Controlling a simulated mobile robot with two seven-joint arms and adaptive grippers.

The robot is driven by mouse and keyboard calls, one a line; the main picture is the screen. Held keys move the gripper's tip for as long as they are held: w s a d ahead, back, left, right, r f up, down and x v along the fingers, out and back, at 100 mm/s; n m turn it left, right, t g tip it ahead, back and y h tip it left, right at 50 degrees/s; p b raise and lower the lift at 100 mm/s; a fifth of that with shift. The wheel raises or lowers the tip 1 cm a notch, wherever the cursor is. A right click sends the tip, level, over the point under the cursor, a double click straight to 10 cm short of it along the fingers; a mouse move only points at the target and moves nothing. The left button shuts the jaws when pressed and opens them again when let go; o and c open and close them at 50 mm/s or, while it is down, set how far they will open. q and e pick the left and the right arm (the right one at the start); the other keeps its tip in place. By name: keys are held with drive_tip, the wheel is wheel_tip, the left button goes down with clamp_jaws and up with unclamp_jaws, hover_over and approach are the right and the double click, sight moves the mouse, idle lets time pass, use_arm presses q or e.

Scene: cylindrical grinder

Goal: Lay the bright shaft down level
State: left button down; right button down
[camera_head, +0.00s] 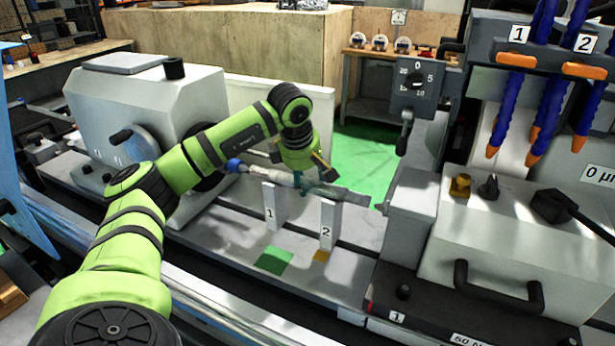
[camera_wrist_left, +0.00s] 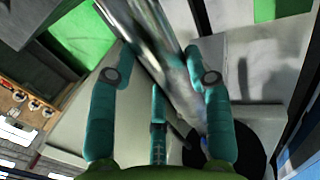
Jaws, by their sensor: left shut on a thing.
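The bright metal shaft (camera_head: 345,194) lies lengthwise over two white upright supports, marked 1 (camera_head: 270,212) and 2 (camera_head: 327,228). It looks nearly level, dipping slightly toward the right in the picture. Its left end has a blue tip (camera_head: 234,165). I cannot tell whether it touches both support tops. My left gripper (camera_head: 306,184) is shut on the shaft between the supports, reaching from behind and above. In the left wrist view the teal fingers (camera_wrist_left: 162,85) lie around the shiny shaft (camera_wrist_left: 158,45). My right gripper is not in view.
The grey-white headstock (camera_head: 150,100) stands left of the shaft. A grey block (camera_head: 412,215) stands close past its right end. A green patch (camera_head: 274,261) and a yellow patch (camera_head: 321,255) mark the bed below. Blue hoses (camera_head: 515,90) hang at the upper right.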

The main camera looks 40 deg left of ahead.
use_arm(q)
drive_tip(key=shift+w+r, duration=0.1)
drive_tip(key=shift+r, duration=0.15)
drive_tip(key=shift+c, duration=2.2)
unclamp_jaws()
drive_tip(key=shift+s+d, duration=0.15)
drive_tip(key=shift+s, duration=0.1)
drive_tip(key=shift+s+f, duration=0.1)
drive_tip(key=shift+f, duration=0.3)
drive_tip(key=shift+r, duration=0.55)
drive_tip(key=v, duration=1.1)
drive_tip(key=shift+r, duration=0.35)
